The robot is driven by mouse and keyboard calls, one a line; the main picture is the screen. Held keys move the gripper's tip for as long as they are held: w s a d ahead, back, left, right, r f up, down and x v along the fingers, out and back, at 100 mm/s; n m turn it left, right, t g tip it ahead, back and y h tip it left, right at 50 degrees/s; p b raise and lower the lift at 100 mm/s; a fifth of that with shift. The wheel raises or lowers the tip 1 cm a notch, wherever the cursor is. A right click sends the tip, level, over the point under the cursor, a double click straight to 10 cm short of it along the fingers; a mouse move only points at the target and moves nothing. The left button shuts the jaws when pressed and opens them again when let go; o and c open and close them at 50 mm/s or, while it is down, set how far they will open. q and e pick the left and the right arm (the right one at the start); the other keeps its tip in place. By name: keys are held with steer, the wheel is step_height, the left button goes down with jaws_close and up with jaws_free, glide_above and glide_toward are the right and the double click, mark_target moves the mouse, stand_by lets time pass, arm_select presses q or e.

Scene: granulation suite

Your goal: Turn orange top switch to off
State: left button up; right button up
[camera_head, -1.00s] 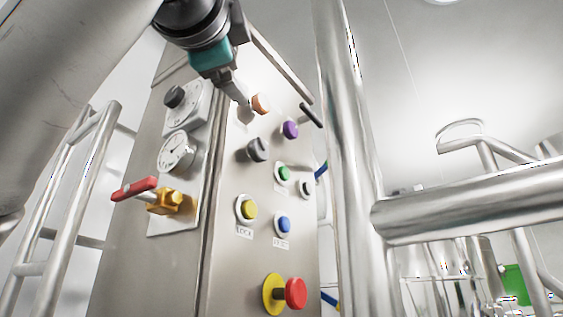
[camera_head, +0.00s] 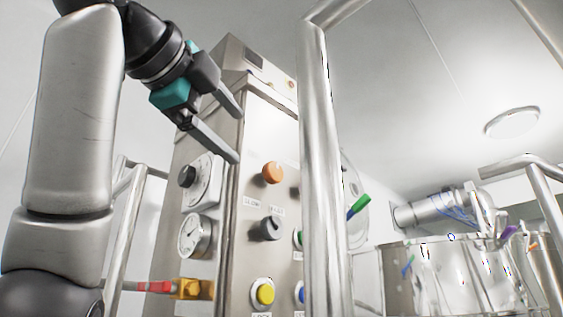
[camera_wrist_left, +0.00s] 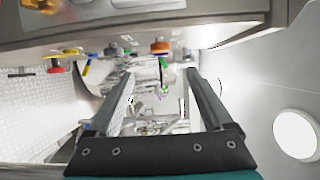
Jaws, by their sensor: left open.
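The orange top switch (camera_head: 273,172) is a round knob near the top of the steel control panel's front face. It also shows in the left wrist view (camera_wrist_left: 160,47), beyond the fingers and between them. My left gripper (camera_head: 238,136) is open and empty, up and to the left of the orange switch in the head view. Its two fingers (camera_wrist_left: 158,78) are spread wide in the wrist view and appear apart from the switch. My right gripper is not in view.
Below the orange switch are a black selector knob (camera_head: 267,229) and a yellow button (camera_head: 263,292). A thick steel rail (camera_head: 322,170) stands before the panel's right side. A steel vessel (camera_head: 455,275) is at right.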

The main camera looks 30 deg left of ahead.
mark_target(269, 169)
arm_select(q)
steer(key=w+p, duration=0.1)
steer(key=w, duration=0.3)
steer(key=w+p, duration=0.2)
steer(key=w, duration=0.2)
steer(key=w+p, duration=0.2)
steer(key=w, duration=0.3)
steer(key=shift+a, duration=0.35)
steer(key=shift+w, duration=0.7)
jaws_close()
